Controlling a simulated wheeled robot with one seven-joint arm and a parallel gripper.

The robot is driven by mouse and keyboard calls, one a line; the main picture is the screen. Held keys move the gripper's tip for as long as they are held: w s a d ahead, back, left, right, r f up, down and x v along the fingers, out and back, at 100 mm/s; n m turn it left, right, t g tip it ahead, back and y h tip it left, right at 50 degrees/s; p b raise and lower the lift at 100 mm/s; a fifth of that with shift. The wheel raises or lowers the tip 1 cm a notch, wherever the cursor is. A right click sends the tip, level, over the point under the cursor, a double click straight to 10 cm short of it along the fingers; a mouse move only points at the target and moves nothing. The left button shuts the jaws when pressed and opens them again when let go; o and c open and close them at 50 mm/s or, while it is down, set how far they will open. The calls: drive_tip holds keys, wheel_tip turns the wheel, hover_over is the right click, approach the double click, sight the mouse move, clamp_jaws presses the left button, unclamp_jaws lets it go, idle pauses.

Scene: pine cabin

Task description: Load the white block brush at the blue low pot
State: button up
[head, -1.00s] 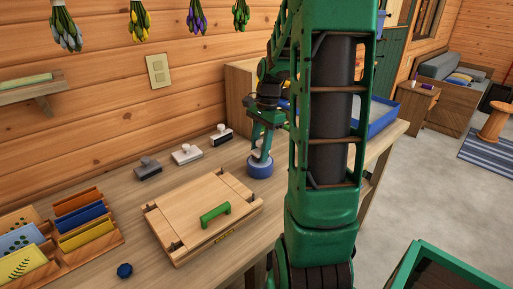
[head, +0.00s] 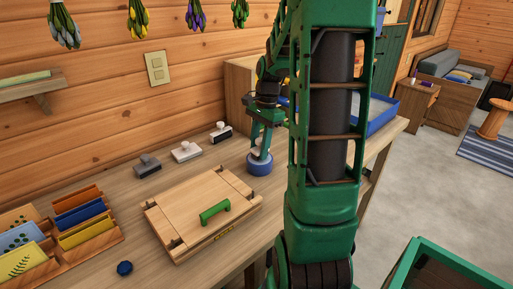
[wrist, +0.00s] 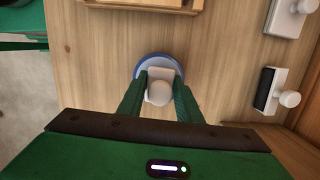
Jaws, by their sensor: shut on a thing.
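The blue low pot (head: 260,168) stands on the wooden bench under my gripper. It also shows in the wrist view (wrist: 142,64), partly covered by my fingers. My gripper (wrist: 159,92) is shut on a white block brush with a round pale knob (wrist: 158,94). My fingers point down and the brush is over the pot's opening. I cannot tell whether its lower face touches what is in the pot. In the head view my gripper (head: 260,150) is directly above the pot, and the brush is mostly hidden.
Grey (head: 148,166), whitish (head: 186,151) and black-based (head: 220,132) handled blocks stand along the wall. A card rack (head: 85,240) is at left and a blue tray (head: 383,116) at right.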

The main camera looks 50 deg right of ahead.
sight(259, 140)
drive_tip(key=shift+f, duration=0.4)
idle(1.1)
drive_tip(key=shift+r, duration=0.1)
drive_tip(key=shift+r, duration=3.45)
drive_tip(key=shift+s, duration=0.15)
